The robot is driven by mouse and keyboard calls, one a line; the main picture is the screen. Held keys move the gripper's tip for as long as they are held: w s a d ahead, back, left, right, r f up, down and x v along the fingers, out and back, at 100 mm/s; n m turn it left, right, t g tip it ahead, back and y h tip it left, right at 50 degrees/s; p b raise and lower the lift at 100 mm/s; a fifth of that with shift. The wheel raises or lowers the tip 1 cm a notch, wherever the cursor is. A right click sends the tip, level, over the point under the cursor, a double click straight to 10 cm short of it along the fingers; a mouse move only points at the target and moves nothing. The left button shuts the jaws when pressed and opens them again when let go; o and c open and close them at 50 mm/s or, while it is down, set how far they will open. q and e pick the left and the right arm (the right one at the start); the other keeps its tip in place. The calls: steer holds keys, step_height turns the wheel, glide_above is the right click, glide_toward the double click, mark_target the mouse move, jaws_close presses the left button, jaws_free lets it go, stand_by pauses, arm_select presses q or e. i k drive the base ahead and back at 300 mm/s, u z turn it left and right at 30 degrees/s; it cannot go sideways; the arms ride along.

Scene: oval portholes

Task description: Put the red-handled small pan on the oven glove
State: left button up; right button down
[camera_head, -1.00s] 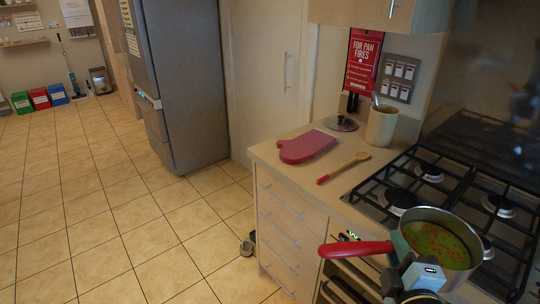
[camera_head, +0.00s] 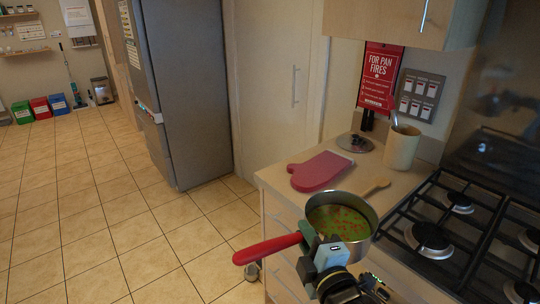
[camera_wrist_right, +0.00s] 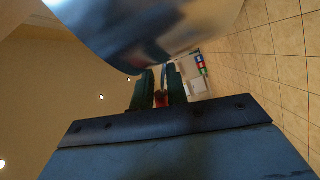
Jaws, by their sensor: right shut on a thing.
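The small pan (camera_head: 361,203) has a steel body, a red handle and green soup with orange bits inside. My right gripper (camera_head: 309,237) is shut on the handle close to the pan body. The pan is held up level, in front of the counter's front edge and left of the hob in the head view. The right wrist view shows the pan's shiny underside (camera_wrist_right: 150,30) and the gripper fingers (camera_wrist_right: 161,90) around the red handle. The pink oven glove (camera_head: 318,171) lies flat on the counter behind the pan, apart from it. My left gripper is not in view.
A lid (camera_head: 355,143) and a utensil pot (camera_head: 402,147) stand behind the glove. The gas hob (camera_head: 431,237) is at right. A cupboard (camera_head: 400,15) hangs above.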

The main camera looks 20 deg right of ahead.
mark_target(308, 171)
steer(key=u, duration=0.2)
steer(key=i, duration=1.05)
steer(key=z, duration=0.8)
steer(key=i, duration=0.6)
steer(key=z, duration=0.55)
